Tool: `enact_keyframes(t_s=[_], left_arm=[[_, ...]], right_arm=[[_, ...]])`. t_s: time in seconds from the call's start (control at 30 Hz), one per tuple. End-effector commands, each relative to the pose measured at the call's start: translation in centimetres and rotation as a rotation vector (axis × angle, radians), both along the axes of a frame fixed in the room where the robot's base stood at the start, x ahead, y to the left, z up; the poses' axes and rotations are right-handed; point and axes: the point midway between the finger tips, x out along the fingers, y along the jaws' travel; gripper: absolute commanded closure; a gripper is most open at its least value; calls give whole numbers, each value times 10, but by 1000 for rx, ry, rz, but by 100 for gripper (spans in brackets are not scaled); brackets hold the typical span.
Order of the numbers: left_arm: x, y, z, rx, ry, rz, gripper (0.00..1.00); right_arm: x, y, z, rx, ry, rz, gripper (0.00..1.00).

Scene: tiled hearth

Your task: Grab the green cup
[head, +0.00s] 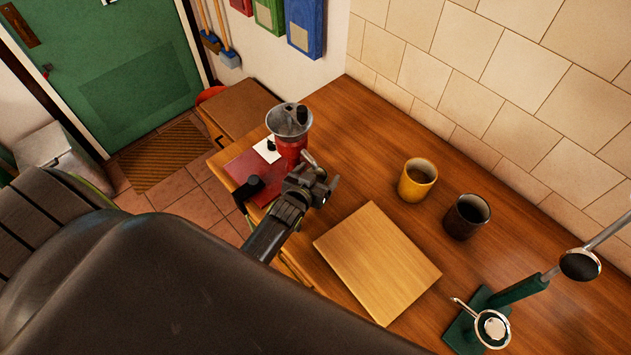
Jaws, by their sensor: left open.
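I see no green cup. Two cups stand upright on the wooden counter (365,150): a yellow cup (416,183) and, to its right, a dark brown or black cup (465,219). My left gripper (322,172) is open and empty. In the picture it is left of the yellow cup and apart from it, just below the red grinder (291,146). My left arm covers much of the lower left. My right gripper is not in view.
A light wooden board (377,262) lies in front of the cups. A green stand (517,291) with metal parts is at the lower right. The grinder has a metal funnel top. A tiled wall (500,70) rises behind. Counter between grinder and yellow cup is clear.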

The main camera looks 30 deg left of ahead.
Motion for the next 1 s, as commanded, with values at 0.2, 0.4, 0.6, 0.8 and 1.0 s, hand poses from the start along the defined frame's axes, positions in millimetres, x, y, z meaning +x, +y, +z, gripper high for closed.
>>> enact_keyframes(t_s=[0.2, 0.4, 0.6, 0.8, 1.0], left_arm=[[7, 0, -3, -1, 0, -1, 17], [7, 0, -3, -1, 0, -1, 20], [7, 0, -3, -1, 0, 0, 46], [7, 0, -3, -1, -2, -1, 70], [7, 0, -2, -1, -2, -1, 70]], right_arm=[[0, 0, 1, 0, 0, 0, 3], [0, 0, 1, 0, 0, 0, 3], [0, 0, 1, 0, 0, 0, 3], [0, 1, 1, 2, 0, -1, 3], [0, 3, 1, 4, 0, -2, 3]])
